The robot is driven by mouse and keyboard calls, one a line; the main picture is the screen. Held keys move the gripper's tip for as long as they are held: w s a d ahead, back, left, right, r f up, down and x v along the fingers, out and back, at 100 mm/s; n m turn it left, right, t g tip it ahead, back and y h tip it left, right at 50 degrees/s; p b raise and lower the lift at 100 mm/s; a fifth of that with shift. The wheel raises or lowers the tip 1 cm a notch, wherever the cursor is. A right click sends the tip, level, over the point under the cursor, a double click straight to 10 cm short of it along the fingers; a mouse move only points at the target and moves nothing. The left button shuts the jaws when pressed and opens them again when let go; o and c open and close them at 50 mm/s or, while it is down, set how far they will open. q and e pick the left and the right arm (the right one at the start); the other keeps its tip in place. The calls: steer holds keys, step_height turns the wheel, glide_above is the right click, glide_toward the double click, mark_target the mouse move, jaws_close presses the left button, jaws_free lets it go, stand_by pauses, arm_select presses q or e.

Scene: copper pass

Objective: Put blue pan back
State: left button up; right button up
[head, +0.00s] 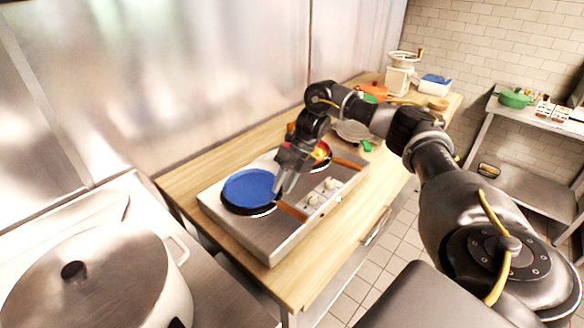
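The blue pan (248,188) sits on the left part of a steel cooktop (272,248). Its brown handle (292,211) points to the lower right. My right gripper (284,188) hangs fingers down just right of the pan's rim, above the near end of the handle. Its two fingers look apart, with nothing seen between them. I cannot tell whether a fingertip touches the pan or handle. My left gripper is not in view.
A red pan (321,151) sits on the cooktop's far part, partly behind my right gripper. A large lidded pot (95,275) stands at lower left. A grinder (401,75) stands at the wooden counter's far end.

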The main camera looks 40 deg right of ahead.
steer(key=v, duration=0.8)
stand_by(0.4)
